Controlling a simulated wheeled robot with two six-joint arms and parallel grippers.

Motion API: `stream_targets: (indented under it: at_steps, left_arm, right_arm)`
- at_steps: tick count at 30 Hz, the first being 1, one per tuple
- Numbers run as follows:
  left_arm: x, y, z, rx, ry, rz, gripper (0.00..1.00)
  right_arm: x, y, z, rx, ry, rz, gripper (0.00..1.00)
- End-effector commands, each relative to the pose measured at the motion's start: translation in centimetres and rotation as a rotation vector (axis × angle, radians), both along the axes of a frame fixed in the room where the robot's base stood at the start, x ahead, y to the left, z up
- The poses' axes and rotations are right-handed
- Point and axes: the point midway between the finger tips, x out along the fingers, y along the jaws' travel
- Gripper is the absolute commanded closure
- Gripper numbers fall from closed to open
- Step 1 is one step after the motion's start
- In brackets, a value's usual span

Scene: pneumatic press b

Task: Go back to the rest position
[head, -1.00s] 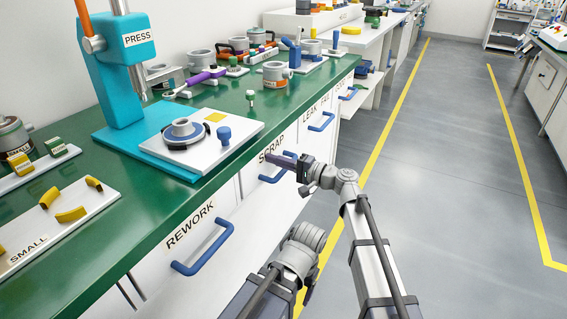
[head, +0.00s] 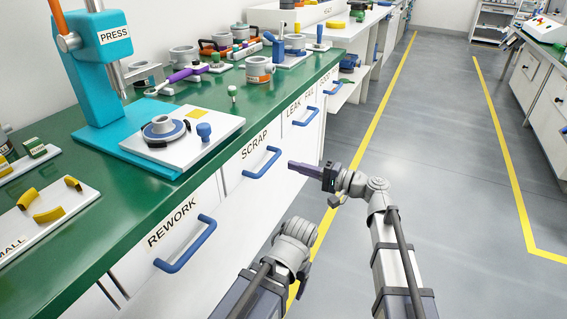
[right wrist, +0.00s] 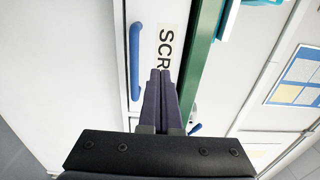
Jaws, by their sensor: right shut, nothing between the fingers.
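My right gripper (head: 303,168) is shut and empty in the head view. It hangs in free air to the right of the SCRAP drawer, apart from its blue handle (head: 262,163). In the right wrist view its dark fingers (right wrist: 161,95) lie together, with the SCRAP drawer front (right wrist: 150,20) behind them. My left arm (head: 290,255) shows at the bottom middle of the head view, folded close to me. The fingers of the left gripper cannot be made out.
The green bench (head: 150,195) on the left carries a teal press (head: 90,60) and a white plate with a grey ring part (head: 162,130). The REWORK drawer handle (head: 186,245) sticks out near my left arm. The grey floor (head: 450,150) on the right is clear.

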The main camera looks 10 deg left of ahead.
Motion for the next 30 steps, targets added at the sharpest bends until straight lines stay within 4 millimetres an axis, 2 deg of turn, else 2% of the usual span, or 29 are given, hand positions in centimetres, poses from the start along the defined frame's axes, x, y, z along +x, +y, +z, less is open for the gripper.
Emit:
stream_targets:
  at_steps: [4, 10, 13, 17, 20, 24, 27, 30]
  left_arm:
    - [0.0, 0.0, 0.0, 0.000, 0.000, 0.000, 0.24]
    - [0.0, 0.0, 0.0, 0.000, 0.000, 0.000, 0.24]
    - [0.0, 0.0, 0.0, 0.000, 0.000, 0.000, 0.24]
    - [0.0, 0.0, 0.0, 0.000, 0.000, 0.000, 0.24]
    - [0.0, 0.0, 0.0, 0.000, 0.000, 0.000, 0.24]
    - [0.0, 0.0, 0.0, 0.000, 0.000, 0.000, 0.24]
    - [0.0, 0.0, 0.0, 0.000, 0.000, 0.000, 0.24]
    - [0.0, 0.0, 0.0, 0.000, 0.000, 0.000, 0.24]
  right_arm:
    - [-0.3, -1.0, 0.0, 0.000, 0.000, -0.001, 1.00]
    - [-0.5, -1.2, -0.1, -0.005, 0.000, 0.001, 1.00]
    - [-1.3, -1.3, -1.3, -0.064, -0.001, 0.010, 1.00]
    - [-3.8, -2.1, -5.7, -0.273, -0.001, 0.042, 1.00]
    - [-6.4, -3.9, -10.1, -0.497, 0.009, 0.075, 1.00]
    - [-9.8, -8.2, -15.7, -0.813, 0.040, 0.120, 1.00]
    - [-12.0, -11.8, -18.4, -1.014, 0.070, 0.144, 1.00]
    - [-13.7, -15.1, -20.1, -1.177, 0.099, 0.161, 1.00]
